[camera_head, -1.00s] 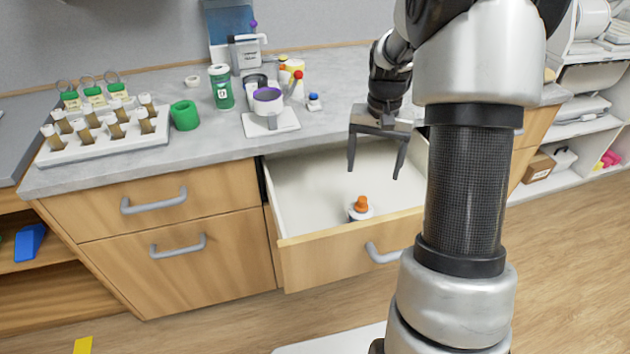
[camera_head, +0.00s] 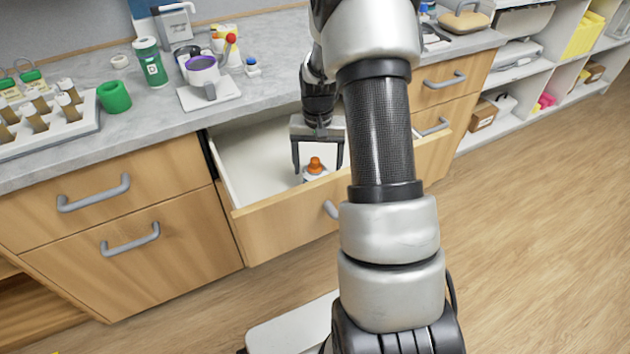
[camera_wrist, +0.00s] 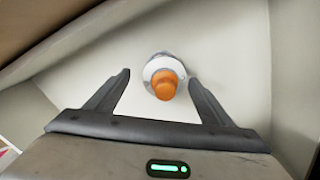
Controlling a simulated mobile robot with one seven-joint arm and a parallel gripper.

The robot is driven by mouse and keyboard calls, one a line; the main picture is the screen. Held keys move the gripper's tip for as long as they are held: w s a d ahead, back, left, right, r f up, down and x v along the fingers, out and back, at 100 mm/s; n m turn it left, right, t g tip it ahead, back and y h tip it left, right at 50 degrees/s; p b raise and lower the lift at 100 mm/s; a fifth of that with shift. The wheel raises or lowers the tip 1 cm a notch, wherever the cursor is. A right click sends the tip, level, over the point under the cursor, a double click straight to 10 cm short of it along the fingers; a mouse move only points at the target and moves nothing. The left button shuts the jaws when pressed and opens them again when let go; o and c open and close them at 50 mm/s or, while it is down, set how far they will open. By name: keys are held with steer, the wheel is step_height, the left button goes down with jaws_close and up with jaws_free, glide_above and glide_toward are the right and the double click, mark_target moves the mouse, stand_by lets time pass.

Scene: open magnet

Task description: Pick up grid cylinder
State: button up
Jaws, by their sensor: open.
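A small object with an orange top and a white and grey body (camera_head: 315,167) stands in the open drawer. The wrist view shows it from above, its orange top (camera_wrist: 164,86) pointing at the camera. No grid pattern can be made out on it. My gripper (camera_head: 318,171) points down into the drawer, over and around this object. In the wrist view, my gripper (camera_wrist: 159,79) is open, with the object between the finger lines near the fingertips. I see no clear contact. The object's lower part is partly hidden.
The drawer's front wall (camera_head: 275,218) and sides closely surround the gripper; its floor is otherwise bare where visible. On the counter are a green ring (camera_head: 114,97), a green-and-white jar (camera_head: 150,64), a purple-rimmed cup (camera_head: 203,72) and a vial rack (camera_head: 75,128).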

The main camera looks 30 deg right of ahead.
steer(key=f, duration=0.3)
steer(key=f+b, duration=0.1)
steer(key=shift+w+a+f, duration=0.1)
steer(key=shift+a+f, duration=0.25)
steer(key=shift+f, duration=0.05)
steer(key=c, duration=1.3)
steer(key=shift+r, duration=0.1)
steer(key=shift+c, duration=0.2)
